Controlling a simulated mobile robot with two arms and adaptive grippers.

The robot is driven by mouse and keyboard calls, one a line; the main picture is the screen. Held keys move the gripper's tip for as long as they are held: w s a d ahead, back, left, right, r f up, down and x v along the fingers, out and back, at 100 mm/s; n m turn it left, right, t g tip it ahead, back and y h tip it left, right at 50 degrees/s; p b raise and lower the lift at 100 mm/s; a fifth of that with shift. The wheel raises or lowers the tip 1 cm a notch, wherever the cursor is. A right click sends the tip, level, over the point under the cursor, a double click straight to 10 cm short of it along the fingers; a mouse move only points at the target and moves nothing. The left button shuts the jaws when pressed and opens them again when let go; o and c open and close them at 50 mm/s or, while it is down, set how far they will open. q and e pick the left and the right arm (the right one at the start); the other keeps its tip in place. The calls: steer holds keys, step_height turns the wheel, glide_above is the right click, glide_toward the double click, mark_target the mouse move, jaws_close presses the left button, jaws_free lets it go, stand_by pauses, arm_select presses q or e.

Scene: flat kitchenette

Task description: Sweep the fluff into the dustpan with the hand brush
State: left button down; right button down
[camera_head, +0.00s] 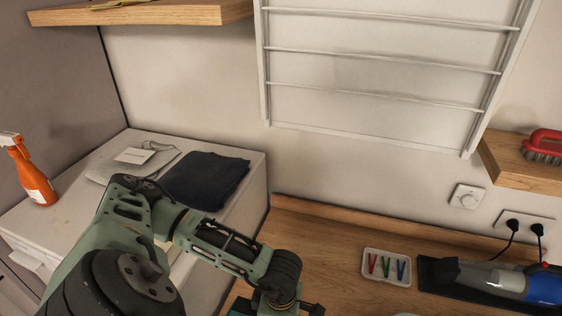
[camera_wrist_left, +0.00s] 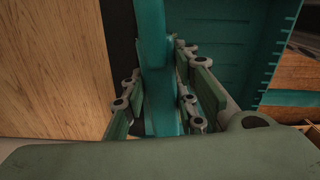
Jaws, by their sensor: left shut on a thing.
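The teal dustpan (camera_wrist_left: 232,45) fills the upper right of the left wrist view, with small teeth along its right edge. My left gripper (camera_wrist_left: 160,88) is shut on the dustpan's handle, which runs between its fingers. I see no fluff. My right gripper is not in view.
A wooden worktop (camera_head: 335,236) holds a white tray with coloured pegs (camera_head: 386,267) and a blue handheld vacuum (camera_head: 540,284). A white cabinet (camera_head: 75,218) at left carries folded dark cloth (camera_head: 205,180) and an orange spray bottle (camera_head: 32,175). A drying rack (camera_head: 385,90) hangs on the wall.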

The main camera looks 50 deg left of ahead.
arm_select(q)
steer(key=shift+r, duration=4)
